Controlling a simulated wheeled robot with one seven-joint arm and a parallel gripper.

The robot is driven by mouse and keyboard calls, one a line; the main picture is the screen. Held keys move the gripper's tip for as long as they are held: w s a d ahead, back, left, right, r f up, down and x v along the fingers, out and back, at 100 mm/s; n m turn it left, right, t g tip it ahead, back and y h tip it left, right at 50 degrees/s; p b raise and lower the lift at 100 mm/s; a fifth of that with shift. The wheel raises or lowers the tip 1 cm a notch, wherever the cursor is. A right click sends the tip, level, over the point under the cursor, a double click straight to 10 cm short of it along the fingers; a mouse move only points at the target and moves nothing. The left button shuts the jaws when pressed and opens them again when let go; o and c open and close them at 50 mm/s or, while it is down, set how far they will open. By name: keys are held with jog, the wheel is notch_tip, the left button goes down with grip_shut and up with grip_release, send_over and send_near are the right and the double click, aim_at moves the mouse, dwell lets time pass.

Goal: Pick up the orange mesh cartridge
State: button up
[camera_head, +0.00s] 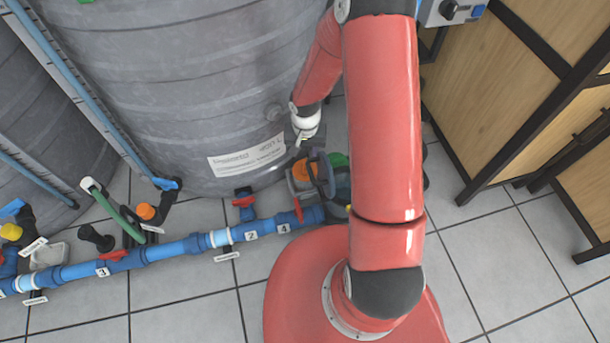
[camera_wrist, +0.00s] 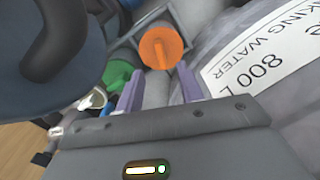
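An orange round piece with a raised bar (camera_wrist: 160,48) shows ahead of my fingertips in the wrist view, against grey pipework. In the head view an orange piece (camera_head: 301,171) sits by the pump-like unit at the base of the big grey tank. I cannot make out mesh on it, so I cannot tell surely that it is the cartridge. My gripper (camera_wrist: 159,88) is open, its two purple-grey fingers apart with nothing between them. In the head view my gripper (camera_head: 304,134) is above the orange piece, close to the tank wall.
The grey tank (camera_head: 190,80) with a white label (camera_head: 247,156) stands beside my gripper. A green piece (camera_wrist: 118,73) and a large dark rounded body (camera_wrist: 60,40) crowd the left of the wrist view. Blue pipes (camera_head: 170,250) run along the floor. Wooden panels (camera_head: 480,80) stand right.

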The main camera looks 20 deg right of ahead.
aim_at(305, 173)
jog(key=f, duration=0.4)
jog(key=f+b, duration=0.1)
jog(key=f, duration=0.2)
jog(key=shift+w, duration=0.25)
jog(key=shift+c, duration=0.5)
grip_shut()
